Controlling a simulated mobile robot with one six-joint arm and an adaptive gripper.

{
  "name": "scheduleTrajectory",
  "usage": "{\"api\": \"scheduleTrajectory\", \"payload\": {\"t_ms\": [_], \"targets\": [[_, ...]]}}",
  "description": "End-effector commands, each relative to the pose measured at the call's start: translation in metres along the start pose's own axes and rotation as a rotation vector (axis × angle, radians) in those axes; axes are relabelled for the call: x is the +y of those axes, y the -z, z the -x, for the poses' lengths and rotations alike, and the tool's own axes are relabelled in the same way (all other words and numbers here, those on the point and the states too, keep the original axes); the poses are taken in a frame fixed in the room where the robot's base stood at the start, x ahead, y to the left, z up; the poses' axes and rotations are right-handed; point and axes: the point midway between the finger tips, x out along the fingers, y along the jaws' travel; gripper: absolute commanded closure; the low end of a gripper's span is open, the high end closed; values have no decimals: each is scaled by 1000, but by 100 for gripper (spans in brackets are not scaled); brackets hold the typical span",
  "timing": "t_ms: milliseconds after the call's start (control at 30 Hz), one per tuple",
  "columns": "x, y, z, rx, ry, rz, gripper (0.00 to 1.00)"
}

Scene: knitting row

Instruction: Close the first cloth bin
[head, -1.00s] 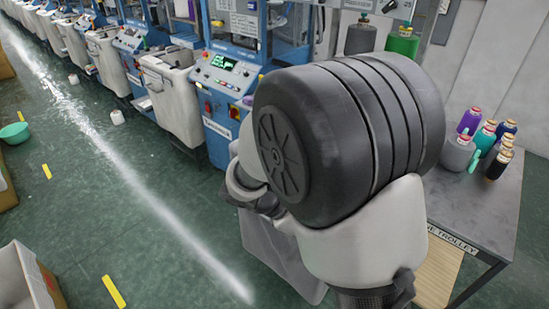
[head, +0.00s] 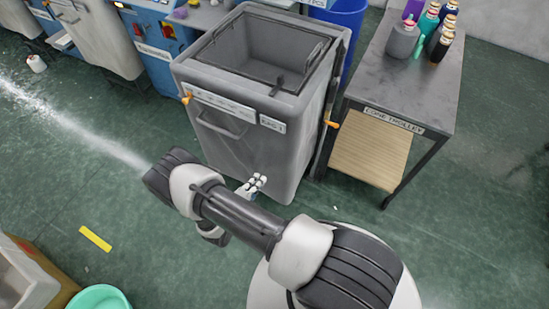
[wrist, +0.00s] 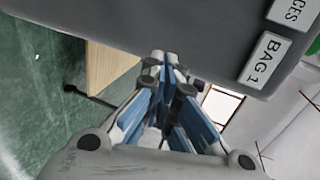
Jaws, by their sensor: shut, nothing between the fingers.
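The grey cloth bin (head: 262,163) stands in the upper middle of the head view. Its top is open and its dark inside looks empty. Its front has a handle (head: 222,126), a long label strip and a plate reading "BAG 1" (head: 272,124). In the wrist view the bin's grey face (wrist: 200,30) fills the top, with the BAG 1 plate (wrist: 264,58) at the right. My gripper (head: 258,180) is in front of the bin's lower front in the head view. In the wrist view my gripper (wrist: 165,58) is shut and empty, its tips overlapping the bin's edge; contact cannot be told.
A trolley (head: 430,85) with several bottles stands right of the bin, with a wooden shelf (head: 370,150) below. A blue barrel (head: 345,25) is behind. Another bin (head: 100,40) stands at upper left. A green basin (head: 98,298) and box lie lower left.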

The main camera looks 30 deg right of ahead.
Motion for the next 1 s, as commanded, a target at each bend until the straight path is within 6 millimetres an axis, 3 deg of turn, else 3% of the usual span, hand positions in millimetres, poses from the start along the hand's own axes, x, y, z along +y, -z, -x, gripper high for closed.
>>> {"api": "scheduleTrajectory", "payload": {"t_ms": [600, 800, 1000], "targets": [[-4, 2, -114, 6, 1, -4, 100], [-11, 1, -132, 2, 0, -3, 100], [-12, 1, -135, 2, 0, -1, 100]]}}
